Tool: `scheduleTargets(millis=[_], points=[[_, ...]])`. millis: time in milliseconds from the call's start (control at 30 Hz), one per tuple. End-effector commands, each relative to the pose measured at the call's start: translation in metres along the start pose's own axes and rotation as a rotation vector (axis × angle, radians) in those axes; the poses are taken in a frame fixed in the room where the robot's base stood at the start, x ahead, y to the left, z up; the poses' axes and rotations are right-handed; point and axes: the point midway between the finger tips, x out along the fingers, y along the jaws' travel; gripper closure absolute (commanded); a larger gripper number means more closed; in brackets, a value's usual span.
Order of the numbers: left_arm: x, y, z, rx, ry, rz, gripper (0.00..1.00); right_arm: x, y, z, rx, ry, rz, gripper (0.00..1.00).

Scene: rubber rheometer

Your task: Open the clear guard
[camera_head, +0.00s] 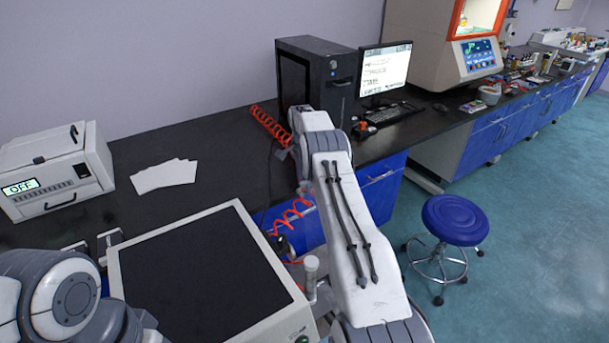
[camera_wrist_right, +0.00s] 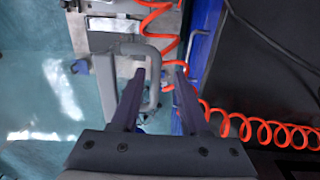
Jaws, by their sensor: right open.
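My right gripper (camera_wrist_right: 161,72) is open in the right wrist view. A grey loop-shaped handle (camera_wrist_right: 154,85) lies between its two dark fingers, close to the left one. The fingers are not closed on it, and I cannot tell whether they touch it. The clear guard itself cannot be made out for certain; a grey frame part (camera_wrist_right: 116,55) joins the handle. In the head view, my right arm hides most of its gripper and the handle area. A beige-framed machine with a dark top (camera_head: 195,275) stands in the foreground. My left arm shows at lower left, its gripper out of view.
An orange coiled hose (camera_head: 268,127) runs close to my right gripper; it also shows in the wrist view (camera_wrist_right: 262,130). A black bench (camera_head: 235,165) bears a computer tower (camera_head: 315,75), a monitor (camera_head: 385,70) and a white box (camera_head: 55,170). A blue stool (camera_head: 453,219) stands on open floor at right.

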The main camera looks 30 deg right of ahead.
Motion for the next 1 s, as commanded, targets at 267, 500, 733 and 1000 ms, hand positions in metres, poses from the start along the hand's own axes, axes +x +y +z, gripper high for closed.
scheduleTargets(millis=[267,500,733,1000], points=[[0.009,-0.001,0.001,0.000,0.000,0.000,0.52,-0.052,-0.001,-0.001,0.000,0.003,-0.007,0.55],[-0.012,0.001,-0.001,0.000,0.000,0.000,0.52,-0.092,0.000,-0.001,0.000,0.002,-0.003,0.55],[-0.019,0.001,-0.001,0.000,0.000,0.000,0.52,-0.100,0.000,0.000,0.000,0.001,-0.002,0.55],[-0.018,0.001,-0.001,0.000,0.000,0.000,0.52,-0.100,0.000,0.000,0.000,0.001,-0.002,0.55]])
